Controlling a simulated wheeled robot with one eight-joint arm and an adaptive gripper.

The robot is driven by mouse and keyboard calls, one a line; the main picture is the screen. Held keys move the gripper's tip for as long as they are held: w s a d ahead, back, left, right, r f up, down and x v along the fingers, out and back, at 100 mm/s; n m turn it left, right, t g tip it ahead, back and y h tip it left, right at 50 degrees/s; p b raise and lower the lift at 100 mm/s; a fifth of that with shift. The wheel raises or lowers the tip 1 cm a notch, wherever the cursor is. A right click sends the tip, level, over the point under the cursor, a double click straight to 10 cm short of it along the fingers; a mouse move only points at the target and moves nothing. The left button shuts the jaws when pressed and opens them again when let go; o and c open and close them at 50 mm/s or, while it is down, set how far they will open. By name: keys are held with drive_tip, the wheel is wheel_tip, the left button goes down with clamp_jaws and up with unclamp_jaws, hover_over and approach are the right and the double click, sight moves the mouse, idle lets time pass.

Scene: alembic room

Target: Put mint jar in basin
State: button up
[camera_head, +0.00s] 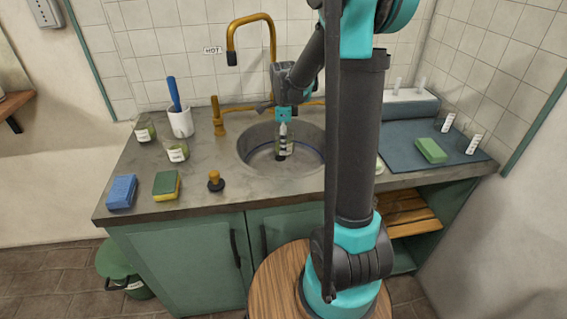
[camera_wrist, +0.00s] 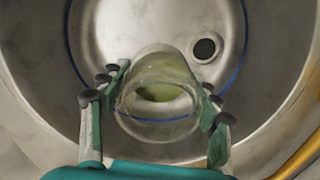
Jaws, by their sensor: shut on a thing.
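My gripper (camera_head: 283,145) points down over the round metal basin (camera_head: 252,166) set in the counter. In the wrist view my gripper (camera_wrist: 158,108) has a finger on each side of a clear glass jar (camera_wrist: 160,80) with green contents and is shut on it. This seems to be the mint jar; its label cannot be read. The jar is above the basin (camera_wrist: 90,22), whose drain lies to its upper right. I cannot tell whether the jar touches the basin floor.
Two labelled jars, one at the back (camera_head: 145,130) and one nearer (camera_head: 177,150), stand left of the basin. A white cup (camera_head: 181,123), a blue sponge (camera_head: 121,192), a green-yellow sponge (camera_head: 166,186) and a brass-topped stopper (camera_head: 215,181) are also there. The brass faucet (camera_head: 232,40) rises behind the basin.

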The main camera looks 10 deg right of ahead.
wheel_tip(320, 180, down, 10)
drive_tip(key=shift+r, duration=0.15)
idle(0.3)
drive_tip(key=o, duration=1.3)
drive_tip(key=shift+c, duration=0.2)
wheel_tip(320, 180, up, 12)
drive_tip(key=shift+r, duration=0.1)
